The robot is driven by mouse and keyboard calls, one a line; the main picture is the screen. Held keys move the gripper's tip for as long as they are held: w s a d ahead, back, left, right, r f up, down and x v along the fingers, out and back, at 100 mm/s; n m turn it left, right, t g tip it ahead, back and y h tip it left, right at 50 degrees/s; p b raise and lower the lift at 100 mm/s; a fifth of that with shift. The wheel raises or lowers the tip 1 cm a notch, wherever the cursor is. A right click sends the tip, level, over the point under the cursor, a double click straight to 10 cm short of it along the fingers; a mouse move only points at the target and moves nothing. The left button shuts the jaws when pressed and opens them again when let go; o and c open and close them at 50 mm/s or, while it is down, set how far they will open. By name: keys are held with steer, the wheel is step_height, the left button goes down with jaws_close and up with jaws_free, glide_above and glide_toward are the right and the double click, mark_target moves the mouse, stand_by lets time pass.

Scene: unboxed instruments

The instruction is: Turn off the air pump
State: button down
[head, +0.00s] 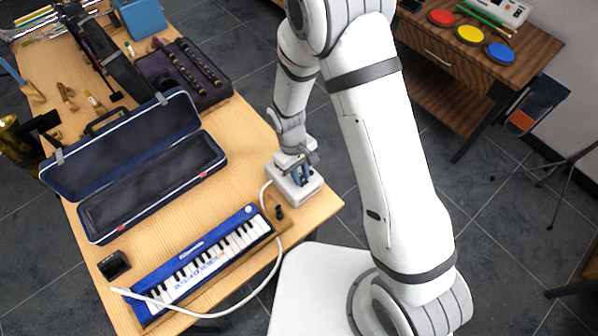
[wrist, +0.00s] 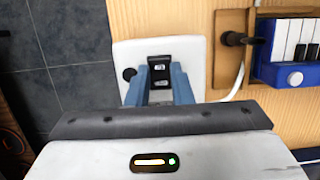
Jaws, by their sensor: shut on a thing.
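The air pump (head: 283,189) is a white box at the table's right edge, with my gripper (head: 302,176) coming down on its top. In the wrist view the pump (wrist: 124,54) shows a black rocker switch (wrist: 159,73) in its top and a round black knob (wrist: 129,74) to the left. My gripper (wrist: 160,85) has its blue fingers on either side of the switch's near part and is shut on it. The fingers hide part of the switch, and I cannot tell which way it is pressed.
A white hose (head: 239,300) runs near the blue keyboard instrument (head: 196,262). An open dark case (head: 150,190) lies behind it. A small black box (head: 114,265) sits at the table's left edge. Floor lies right of the pump.

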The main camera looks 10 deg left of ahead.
steer(key=c, duration=1.3)
jaws_free()
steer(key=b+v, duration=0.1)
steer(key=v, duration=0.5)
steer(key=shift+w+a+r, duration=0.1)
steer(key=shift+r, duration=0.1)
steer(key=shift+w+a+r, duration=0.1)
steer(key=shift+r, duration=0.6)
steer(key=d+r+m+t+y+b, duration=0.15)
steer(key=d+r+m, duration=0.25)
steer(key=d+r, duration=0.9)
steer(key=s+d+r+m+t, duration=0.1)
steer(key=s+d+r+m, duration=0.1)
steer(key=s+d+r, duration=0.1)
steer(key=s+d+r+m+t, duration=0.1)
steer(key=s+d+r+m, duration=0.1)
steer(key=s+d+r, duration=0.1)
steer(key=s+d+r+m+t, duration=0.1)
steer(key=s+d+r+t, duration=0.1)
steer(key=d, duration=0.3)
steer(key=shift+s+d+r+m+y, duration=0.15)
steer(key=shift+s+r+m+y, duration=0.25)
steer(key=shift+s+r, duration=0.4)
